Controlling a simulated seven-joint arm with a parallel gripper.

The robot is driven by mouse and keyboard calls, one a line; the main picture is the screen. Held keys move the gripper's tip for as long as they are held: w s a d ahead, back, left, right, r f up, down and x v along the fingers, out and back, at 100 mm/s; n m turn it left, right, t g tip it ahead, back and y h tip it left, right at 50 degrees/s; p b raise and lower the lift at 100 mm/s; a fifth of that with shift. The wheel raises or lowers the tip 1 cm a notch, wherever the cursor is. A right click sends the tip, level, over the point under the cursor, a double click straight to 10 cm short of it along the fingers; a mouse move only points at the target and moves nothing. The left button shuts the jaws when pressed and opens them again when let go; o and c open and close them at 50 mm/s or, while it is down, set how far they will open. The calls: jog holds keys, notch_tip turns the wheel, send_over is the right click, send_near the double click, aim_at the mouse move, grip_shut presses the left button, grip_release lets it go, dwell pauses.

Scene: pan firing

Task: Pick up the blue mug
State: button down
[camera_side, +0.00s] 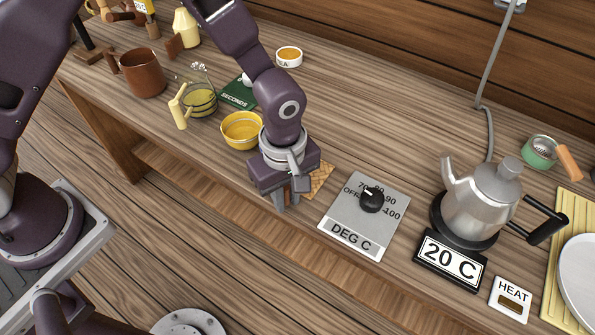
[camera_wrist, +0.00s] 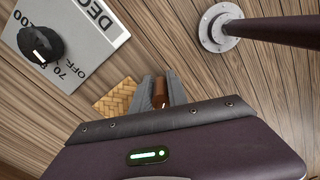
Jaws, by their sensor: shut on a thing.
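I see no blue mug in either view. A brown mug (camera_side: 144,74) stands upright at the left of the table in the side view, well away from my gripper. My gripper (camera_side: 286,201) points down near the table's front edge, beside a woven mat (camera_side: 322,180). In the wrist view my gripper (camera_wrist: 160,97) is shut on a small brown thing (camera_wrist: 160,88), of which only a part shows between the fingers. The woven mat is just beside it there (camera_wrist: 115,98).
A yellow bowl (camera_side: 241,130) and a glass jug (camera_side: 200,99) stand left of my gripper. A dial panel (camera_side: 352,238) lies to its right, then a steel kettle (camera_side: 482,205) on its base. A white plate (camera_side: 580,275) is at far right. The table's front edge is close.

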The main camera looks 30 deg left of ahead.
notch_tip(320, 180, up, 10)
jog(key=shift+r, duration=0.1)
dwell(0.4)
